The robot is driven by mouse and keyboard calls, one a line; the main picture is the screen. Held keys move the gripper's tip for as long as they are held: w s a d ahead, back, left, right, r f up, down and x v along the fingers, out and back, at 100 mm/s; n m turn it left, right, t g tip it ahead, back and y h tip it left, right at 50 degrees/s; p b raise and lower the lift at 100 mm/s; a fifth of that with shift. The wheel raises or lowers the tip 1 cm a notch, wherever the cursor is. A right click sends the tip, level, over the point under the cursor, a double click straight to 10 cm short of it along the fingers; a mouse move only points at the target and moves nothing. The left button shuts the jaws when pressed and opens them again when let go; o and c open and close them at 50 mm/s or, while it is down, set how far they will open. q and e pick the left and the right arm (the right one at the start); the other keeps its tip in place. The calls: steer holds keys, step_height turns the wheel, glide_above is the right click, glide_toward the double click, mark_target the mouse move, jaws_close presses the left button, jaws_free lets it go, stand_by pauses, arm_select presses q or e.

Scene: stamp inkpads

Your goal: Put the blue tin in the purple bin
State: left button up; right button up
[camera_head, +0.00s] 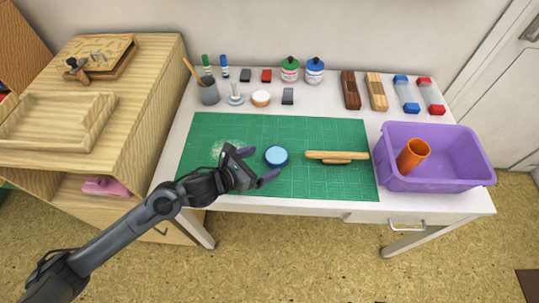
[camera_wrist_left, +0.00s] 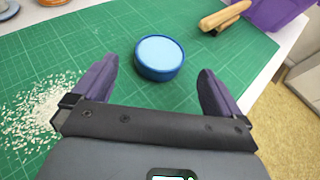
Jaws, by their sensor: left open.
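The blue tin (camera_head: 276,156) is round with a light blue top and lies on the green cutting mat (camera_head: 310,130). The tin also shows in the left wrist view (camera_wrist_left: 159,58), beyond and between my fingertips. My left gripper (camera_head: 258,166) is open and empty, just left of the tin and apart from it. Its two purple-grey fingers also show in the left wrist view (camera_wrist_left: 155,85). The purple bin (camera_head: 455,170) stands at the right end of the table, with an orange cup (camera_head: 413,155) inside. My right gripper is not in view.
A wooden-handled tool (camera_head: 337,156) lies on the mat between the tin and the bin. Pale crumbs (camera_wrist_left: 45,105) lie on the mat near my left gripper. Jars, inkpads and stamps line the table's back. A wooden cabinet (camera_head: 135,130) stands at the left.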

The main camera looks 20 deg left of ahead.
arm_select(q)
steer(key=v, duration=0.6)
steer(key=shift+s+p, duration=0.15)
steer(key=shift+p, duration=0.25)
steer(key=shift+a+r, duration=0.1)
steer(key=shift+s, duration=0.1)
